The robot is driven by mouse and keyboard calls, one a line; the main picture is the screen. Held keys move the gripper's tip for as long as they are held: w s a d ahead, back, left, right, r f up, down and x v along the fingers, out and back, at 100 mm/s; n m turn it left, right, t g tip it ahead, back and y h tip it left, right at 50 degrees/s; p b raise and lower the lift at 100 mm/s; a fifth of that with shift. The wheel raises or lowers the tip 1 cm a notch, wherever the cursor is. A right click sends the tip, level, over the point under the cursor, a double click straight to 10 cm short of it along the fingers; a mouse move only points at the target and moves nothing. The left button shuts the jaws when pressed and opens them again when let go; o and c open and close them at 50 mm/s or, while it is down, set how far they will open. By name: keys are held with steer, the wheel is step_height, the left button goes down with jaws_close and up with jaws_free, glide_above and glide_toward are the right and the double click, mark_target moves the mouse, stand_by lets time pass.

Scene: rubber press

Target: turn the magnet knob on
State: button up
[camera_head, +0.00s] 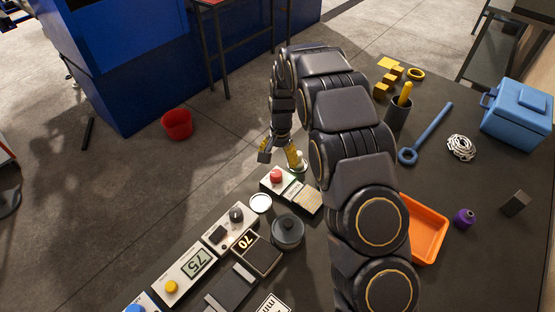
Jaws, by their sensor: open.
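A small black knob (236,214) sits on a light control panel (220,246) left of centre; no label is legible on it. A larger dark round knob-like piece (287,229) stands to its right on the table. I cannot tell from the picture which of them is the magnet knob. My gripper (277,152) is beyond both, near the table's far left edge, and is open. A yellow upright piece with a pale base (294,158) shows beside its right side; whether they touch is unclear. My gripper is apart from both knobs.
A red button box (276,178) stands just below my gripper. My arm covers the table's middle. An orange tray (427,248), a blue wrench-like tool (426,135) and a blue box (518,114) are to the right.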

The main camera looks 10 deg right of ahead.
mark_target(276, 174)
steer(key=f, duration=0.8)
steer(key=shift+w+a, duration=0.15)
steer(key=shift+a, duration=0.1)
steer(key=c, duration=1.1)
